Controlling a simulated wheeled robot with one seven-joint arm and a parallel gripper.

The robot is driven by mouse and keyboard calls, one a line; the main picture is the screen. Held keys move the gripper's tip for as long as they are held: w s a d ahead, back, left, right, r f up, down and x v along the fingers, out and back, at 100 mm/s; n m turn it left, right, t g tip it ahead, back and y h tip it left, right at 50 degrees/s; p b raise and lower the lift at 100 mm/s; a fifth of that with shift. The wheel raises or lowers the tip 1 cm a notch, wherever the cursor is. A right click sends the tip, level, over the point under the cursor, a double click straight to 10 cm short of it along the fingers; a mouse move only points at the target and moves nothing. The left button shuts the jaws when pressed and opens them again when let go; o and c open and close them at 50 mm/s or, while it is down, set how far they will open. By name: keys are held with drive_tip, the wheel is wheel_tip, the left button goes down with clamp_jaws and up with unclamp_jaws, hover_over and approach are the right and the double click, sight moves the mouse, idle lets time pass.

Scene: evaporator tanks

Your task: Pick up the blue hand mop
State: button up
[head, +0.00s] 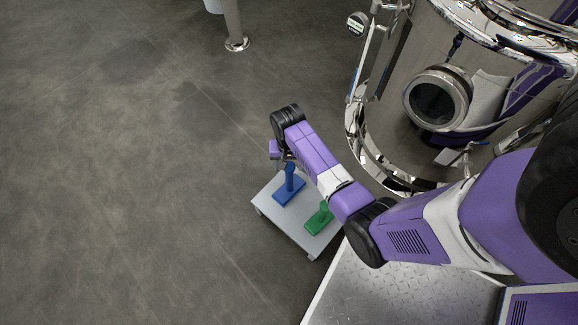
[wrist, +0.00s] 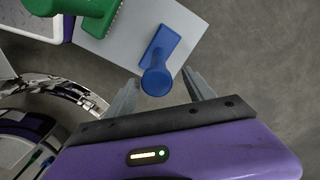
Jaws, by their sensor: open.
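The blue hand mop (head: 289,186) stands on a small light grey table in the head view, its handle pointing up from a flat rectangular head. In the wrist view the blue hand mop (wrist: 157,80) shows with its round handle end toward the camera. My gripper (wrist: 163,82) is open, with one finger on each side of the handle end in the picture. I cannot tell how far the handle reaches between the fingers. In the head view my gripper (head: 279,163) is by the mop's handle and is partly hidden by my arm.
A green hand mop (head: 319,217) stands on the same table (head: 262,200), nearer my base; it also shows in the wrist view (wrist: 92,15). A shiny steel tank (head: 400,130) stands close on the right. The floor to the left is clear, with a metal leg (head: 233,25) farther back.

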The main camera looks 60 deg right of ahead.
sight(289, 180)
drive_tip(key=f, duration=0.1)
drive_tip(key=f+b, duration=0.1)
drive_tip(key=f, duration=0.1)
drive_tip(key=f+b, duration=0.1)
drive_tip(key=f, duration=0.1)
drive_tip(key=shift+s+a, duration=0.15)
drive_tip(key=shift+s, duration=0.15)
clamp_jaws()
